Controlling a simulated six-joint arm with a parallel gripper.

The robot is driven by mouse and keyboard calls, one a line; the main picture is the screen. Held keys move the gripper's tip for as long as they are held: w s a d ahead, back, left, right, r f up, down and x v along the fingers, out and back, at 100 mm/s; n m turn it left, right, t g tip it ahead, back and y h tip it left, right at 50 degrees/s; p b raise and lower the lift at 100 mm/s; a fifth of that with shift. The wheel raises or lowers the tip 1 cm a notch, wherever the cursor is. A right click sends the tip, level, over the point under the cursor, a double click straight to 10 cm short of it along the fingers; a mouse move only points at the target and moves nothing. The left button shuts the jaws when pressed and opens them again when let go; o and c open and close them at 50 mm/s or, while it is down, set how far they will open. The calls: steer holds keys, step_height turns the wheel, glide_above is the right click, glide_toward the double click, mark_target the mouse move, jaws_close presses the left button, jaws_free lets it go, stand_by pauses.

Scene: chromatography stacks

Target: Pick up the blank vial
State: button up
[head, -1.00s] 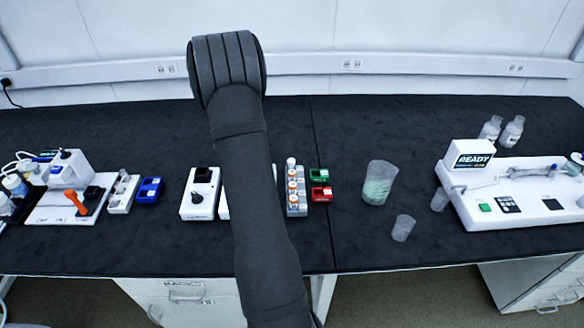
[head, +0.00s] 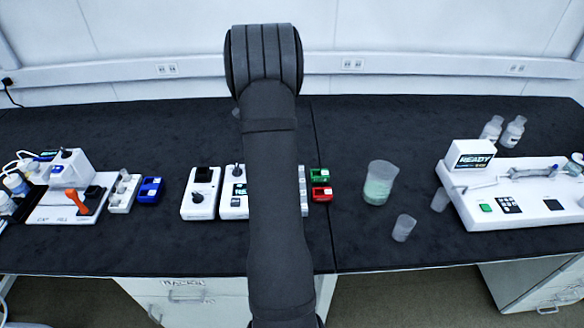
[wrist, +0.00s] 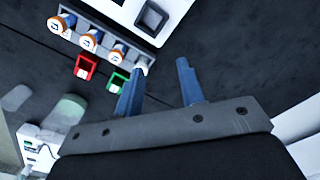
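The vial rack (wrist: 118,22) is at the upper left in the wrist view, with several orange-and-white capped vials (wrist: 89,40) in a row. At the end of the row stands a plain white vial (wrist: 141,66), partly hidden behind the left finger; it looks like the blank one. My gripper (wrist: 160,66) is open, with nothing between its two blue fingers. The white vial is close to the left fingertip; I cannot tell whether they touch. In the head view my arm covers the gripper and most of the rack, leaving only its right edge (head: 304,190).
A green tray (head: 318,175) and a red tray (head: 321,193) sit just right of the rack. Beyond them stand a large beaker (head: 380,183) and a small one (head: 403,228). White devices (head: 200,194) stand left of my arm.

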steer(key=d+r+m, duration=0.4)
steer(key=d+m, duration=0.3)
steer(key=m, duration=0.4)
steer(key=shift+m, duration=0.3)
steer(key=f, duration=1.2)
steer(key=shift+w+d, duration=0.1)
steer(key=shift+w, duration=0.25)
steer(key=shift+s+d+f, duration=0.1)
steer(key=shift+d+f, duration=0.1)
steer(key=shift+f, duration=1.2)
steer(key=shift+s+d+f, duration=0.1)
steer(key=shift+d+f, duration=0.05)
steer(key=shift+f, duration=1.2)
steer(key=c, duration=0.8)
